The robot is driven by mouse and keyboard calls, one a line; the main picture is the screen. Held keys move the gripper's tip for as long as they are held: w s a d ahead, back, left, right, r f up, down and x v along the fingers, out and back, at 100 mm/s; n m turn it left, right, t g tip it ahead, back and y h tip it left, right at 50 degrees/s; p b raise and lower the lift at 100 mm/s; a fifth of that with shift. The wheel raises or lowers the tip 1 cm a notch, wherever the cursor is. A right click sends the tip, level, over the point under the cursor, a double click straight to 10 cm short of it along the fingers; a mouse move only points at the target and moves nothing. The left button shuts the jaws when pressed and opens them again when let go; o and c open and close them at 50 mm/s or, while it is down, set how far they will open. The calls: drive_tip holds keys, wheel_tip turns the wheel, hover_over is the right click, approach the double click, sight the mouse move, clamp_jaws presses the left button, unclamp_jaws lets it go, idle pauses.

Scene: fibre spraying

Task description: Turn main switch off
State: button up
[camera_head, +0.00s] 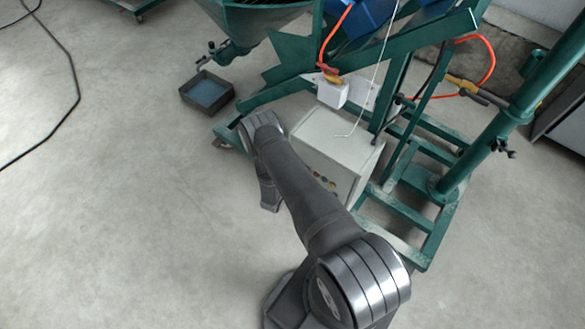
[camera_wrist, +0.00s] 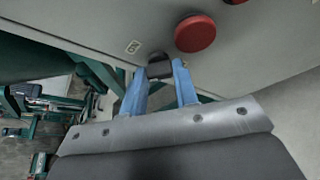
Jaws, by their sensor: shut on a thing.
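The main switch is a small dark knob (camera_wrist: 158,68) on the pale front panel of the control cabinet in the wrist view. My gripper (camera_wrist: 162,82) has two blue fingers, one on each side of this knob, and is shut on it. The fingers partly hide the knob, so its turned position cannot be read. In the head view the white control cabinet (camera_head: 335,135) stands on the floor, and my arm hides part of its front. My gripper's fingertips cannot be made out there.
A large red button (camera_wrist: 195,34) sits right beside the knob, with a small label plate (camera_wrist: 133,47) on the other side. A green machine frame (camera_head: 412,205) surrounds the cabinet. A dark tray (camera_head: 207,93) stands at the back left.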

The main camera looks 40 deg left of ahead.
drive_tip(key=shift+a+n+h, duration=0.15)
drive_tip(key=shift+n+h, duration=0.7)
drive_tip(key=shift+n, duration=0.45)
drive_tip(key=shift+a+n+h, duration=0.1)
drive_tip(key=shift+n+h, duration=0.75)
drive_tip(key=shift+n, duration=0.45)
drive_tip(key=o, duration=1)
drive_tip(key=shift+s+r, duration=0.1)
drive_tip(key=v, duration=0.8)
drive_tip(key=shift+r, duration=0.2)
drive_tip(key=shift+w, duration=0.2)
